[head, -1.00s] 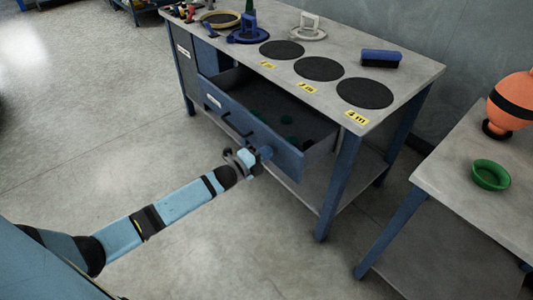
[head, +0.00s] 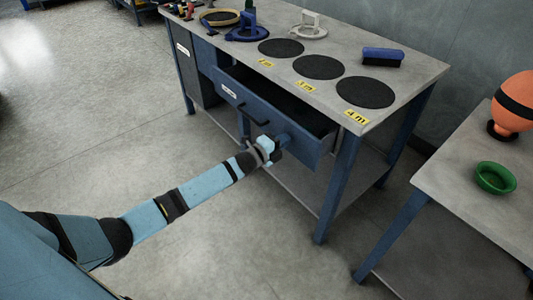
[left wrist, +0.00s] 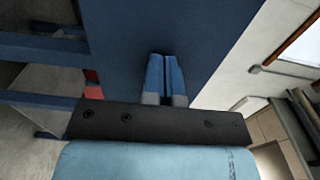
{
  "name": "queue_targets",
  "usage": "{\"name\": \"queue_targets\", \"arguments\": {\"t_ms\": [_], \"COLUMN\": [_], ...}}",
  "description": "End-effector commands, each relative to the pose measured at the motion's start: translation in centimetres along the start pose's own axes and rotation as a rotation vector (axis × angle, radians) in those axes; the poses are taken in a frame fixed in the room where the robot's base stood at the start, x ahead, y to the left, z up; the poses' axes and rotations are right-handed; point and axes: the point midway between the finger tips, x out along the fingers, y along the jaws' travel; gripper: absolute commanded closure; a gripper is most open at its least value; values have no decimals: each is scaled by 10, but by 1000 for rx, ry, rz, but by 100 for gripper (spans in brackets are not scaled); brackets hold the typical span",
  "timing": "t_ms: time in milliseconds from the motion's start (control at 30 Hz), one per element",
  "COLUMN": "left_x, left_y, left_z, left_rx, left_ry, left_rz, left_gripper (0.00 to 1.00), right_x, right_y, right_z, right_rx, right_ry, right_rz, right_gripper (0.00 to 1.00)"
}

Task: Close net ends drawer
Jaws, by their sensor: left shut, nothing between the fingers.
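The net ends drawer (head: 240,98) is a blue drawer with a white label and a dark handle, in the grey-topped bench. It stands partly open, with a dark gap behind its front. My left gripper (head: 278,146) is at the right part of the drawer front, past the handle. In the left wrist view the left gripper (left wrist: 166,78) has its blue fingers together and empty, pointing at a blue panel (left wrist: 200,35). I cannot tell for certain whether the fingertips touch it. My right gripper is not in view.
The bench top (head: 330,45) carries several black discs with yellow length labels, a blue brush-like block (head: 383,56) and some stands. A second table (head: 465,185) at the right holds an orange float (head: 513,103) and a green ring (head: 495,178). The floor at left is clear.

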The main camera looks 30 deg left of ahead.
Motion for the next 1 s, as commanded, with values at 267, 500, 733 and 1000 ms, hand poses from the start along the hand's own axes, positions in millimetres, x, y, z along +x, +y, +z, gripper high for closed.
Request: {"name": "queue_targets", "arguments": {"t_ms": [267, 500, 733, 1000], "left_x": [62, 94, 105, 106], "left_y": [4, 3, 0, -3], "left_z": [0, 0, 0, 1], "left_rx": [1, 0, 0, 1], "left_ry": [0, 0, -1, -2], "left_rz": [-2, 0, 0, -3], "left_gripper": [100, 100, 100, 100], "right_x": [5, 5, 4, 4], "right_y": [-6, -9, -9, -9], "right_z": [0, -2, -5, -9], "right_rx": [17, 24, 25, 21], "right_ry": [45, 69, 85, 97], "right_rz": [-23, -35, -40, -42], "right_gripper": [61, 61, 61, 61]}}
